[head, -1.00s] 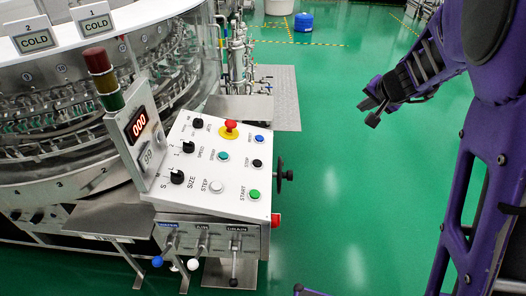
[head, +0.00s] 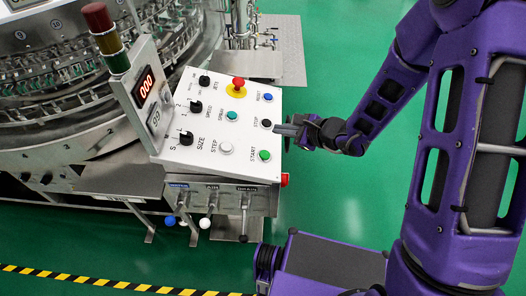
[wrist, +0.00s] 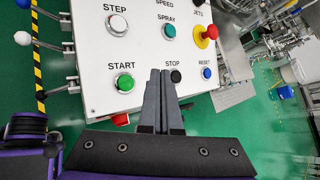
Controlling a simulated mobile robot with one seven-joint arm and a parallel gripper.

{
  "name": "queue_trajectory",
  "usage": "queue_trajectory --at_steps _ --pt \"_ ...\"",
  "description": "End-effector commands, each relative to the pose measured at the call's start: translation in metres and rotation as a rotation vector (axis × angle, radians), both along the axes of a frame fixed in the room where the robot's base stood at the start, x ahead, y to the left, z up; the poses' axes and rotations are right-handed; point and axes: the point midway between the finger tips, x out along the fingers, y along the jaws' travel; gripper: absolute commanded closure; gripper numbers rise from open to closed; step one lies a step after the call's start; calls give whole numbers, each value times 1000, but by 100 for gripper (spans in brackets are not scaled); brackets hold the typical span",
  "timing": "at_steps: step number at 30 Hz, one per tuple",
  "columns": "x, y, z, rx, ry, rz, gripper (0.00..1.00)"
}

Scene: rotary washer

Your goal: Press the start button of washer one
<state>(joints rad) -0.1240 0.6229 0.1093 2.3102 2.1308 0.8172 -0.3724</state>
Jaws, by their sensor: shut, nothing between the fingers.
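The green START button (head: 264,155), labelled START, sits at the lower right corner of the white sloped control panel (head: 215,140). It also shows in the wrist view (wrist: 125,84), left of the fingers. My gripper (head: 278,129) reaches in from the right at the panel's right edge, close to the black STOP button (head: 266,124). In the wrist view my gripper (wrist: 160,74) is shut and empty, its fingertips between START and STOP, nearer STOP. I cannot tell whether the tips touch the panel. The washer (head: 70,90) curves behind the panel at left.
The red emergency knob (head: 238,84), blue RESET button (head: 268,97), white STEP button (head: 226,147) and several black dials share the panel. Levers (head: 210,220) hang below it. A red, yellow and green light tower (head: 105,38) stands at left. Green floor at right is open.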

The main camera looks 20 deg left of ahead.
Motion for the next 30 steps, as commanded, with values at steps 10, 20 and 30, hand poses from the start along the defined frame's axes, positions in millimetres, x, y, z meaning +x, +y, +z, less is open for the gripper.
queue_trajectory --at_steps 10,20,30 --pt "0 0 -3 -3 -2 2 100" --pt "-2 8 -32 -2 -2 4 100" --pt "-4 19 -78 -3 -5 5 100"
